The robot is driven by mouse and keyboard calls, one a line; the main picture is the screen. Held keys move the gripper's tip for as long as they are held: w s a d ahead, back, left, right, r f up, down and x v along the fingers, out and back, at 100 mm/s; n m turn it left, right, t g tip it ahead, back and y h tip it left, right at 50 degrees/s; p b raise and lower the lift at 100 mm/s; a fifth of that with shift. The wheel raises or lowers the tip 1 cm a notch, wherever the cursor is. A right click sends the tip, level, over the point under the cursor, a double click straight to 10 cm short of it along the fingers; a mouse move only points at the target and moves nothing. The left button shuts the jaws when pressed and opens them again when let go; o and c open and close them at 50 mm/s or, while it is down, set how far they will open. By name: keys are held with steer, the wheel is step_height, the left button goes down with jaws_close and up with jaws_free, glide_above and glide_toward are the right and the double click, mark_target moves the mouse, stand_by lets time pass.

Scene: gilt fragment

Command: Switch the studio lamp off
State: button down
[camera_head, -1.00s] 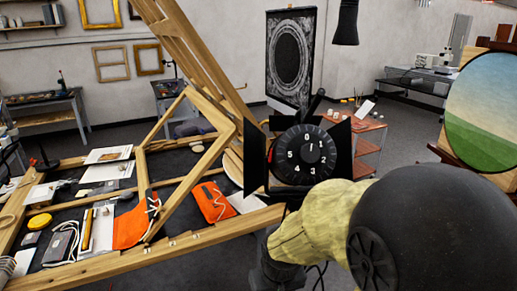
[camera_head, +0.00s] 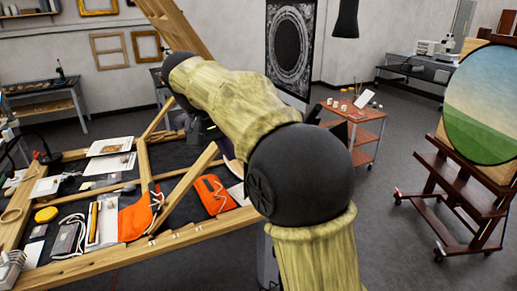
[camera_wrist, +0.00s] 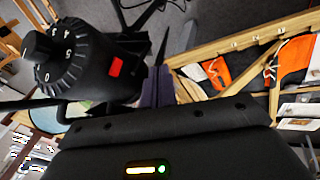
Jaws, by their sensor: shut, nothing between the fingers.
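The studio lamp shows in the wrist view as a black housing (camera_wrist: 88,75) with a numbered dial (camera_wrist: 45,55) at its left end. A red switch (camera_wrist: 116,66) sits on its side; I cannot tell which way it is set. My gripper (camera_wrist: 158,78) is shut and empty, its dark fingers just right of the red switch in the picture. I cannot tell whether they touch the lamp. In the head view my arm hides most of the lamp, and only the dark back of my gripper's housing shows beyond my arm.
A worktable (camera_head: 110,262) with wooden frames, orange pouches (camera_head: 213,196) and papers fills the left. A red trolley (camera_head: 366,140) stands behind my arm. An easel (camera_head: 465,195) with a round landscape painting (camera_head: 482,105) stands at the right. Grey floor is clear between them.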

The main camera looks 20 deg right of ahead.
step_height(320, 180, up, 7)
steer(key=a+m+h, duration=0.1)
steer(key=shift+s+m+p, duration=0.25)
steer(key=shift+m+p, duration=0.15)
steer(key=shift+p, duration=0.05)
steer(key=d+f+p, duration=0.3)
steer(key=d+f, duration=0.5)
steer(key=f, duration=0.1)
steer(key=shift+f, duration=0.15)
steer(key=shift+d, duration=0.1)
stand_by(0.4)
